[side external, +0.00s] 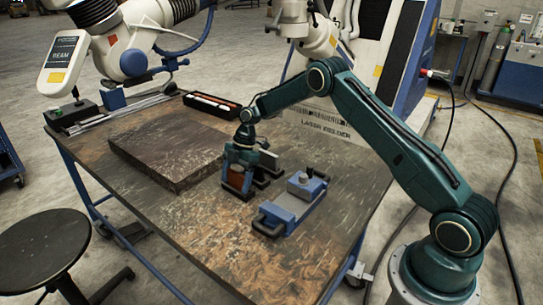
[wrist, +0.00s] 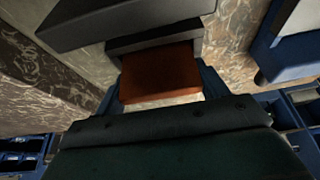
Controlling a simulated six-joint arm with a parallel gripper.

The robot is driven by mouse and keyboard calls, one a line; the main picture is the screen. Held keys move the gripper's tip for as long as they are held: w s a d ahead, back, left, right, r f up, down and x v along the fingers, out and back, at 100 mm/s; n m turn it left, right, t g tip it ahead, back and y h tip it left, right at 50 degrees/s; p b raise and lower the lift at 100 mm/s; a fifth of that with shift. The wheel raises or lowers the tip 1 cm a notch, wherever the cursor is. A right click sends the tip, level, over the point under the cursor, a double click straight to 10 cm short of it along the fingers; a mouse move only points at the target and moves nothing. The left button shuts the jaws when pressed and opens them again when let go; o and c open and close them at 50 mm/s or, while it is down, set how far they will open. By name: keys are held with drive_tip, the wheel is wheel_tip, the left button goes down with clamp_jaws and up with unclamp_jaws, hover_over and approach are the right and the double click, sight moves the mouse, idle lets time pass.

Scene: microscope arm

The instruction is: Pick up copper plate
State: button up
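The copper plate (wrist: 160,75) is a flat reddish-brown piece in the middle of the wrist view, with its far edge against a dark block-like holder (wrist: 153,38). It also shows as a small reddish patch (side external: 236,180) low at my gripper in the side view. My gripper (side external: 239,168) points down at the plate. In the wrist view, its blue fingers (wrist: 161,85) stand on the left and right sides of the plate, very close to its edges. Whether they press on it cannot be told. The plate's underside is hidden.
A thick dark slab (side external: 170,150) lies left of my gripper on the worn table (side external: 285,262). A blue-and-grey device with handles (side external: 291,204) stands close on the right. A long black tray (side external: 211,105) lies behind. The table's front is clear.

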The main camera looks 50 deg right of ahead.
sight(236, 174)
drive_tip(key=shift+r, duration=0.1)
drive_tip(key=c, duration=0.5)
drive_tip(key=shift+o, duration=0.2)
drive_tip(key=shift+r, duration=0.1)
drive_tip(key=shift+r, duration=4.95)
drive_tip(key=shift+s, duration=0.1)
drive_tip(key=s+a, duration=0.1)
drive_tip(key=s, duration=1.7)
drive_tip(key=shift+a+f+n, duration=0.3)
drive_tip(key=shift+a+f, duration=0.05)
drive_tip(key=shift+f, duration=0.05)
drive_tip(key=shift+s, duration=0.1)
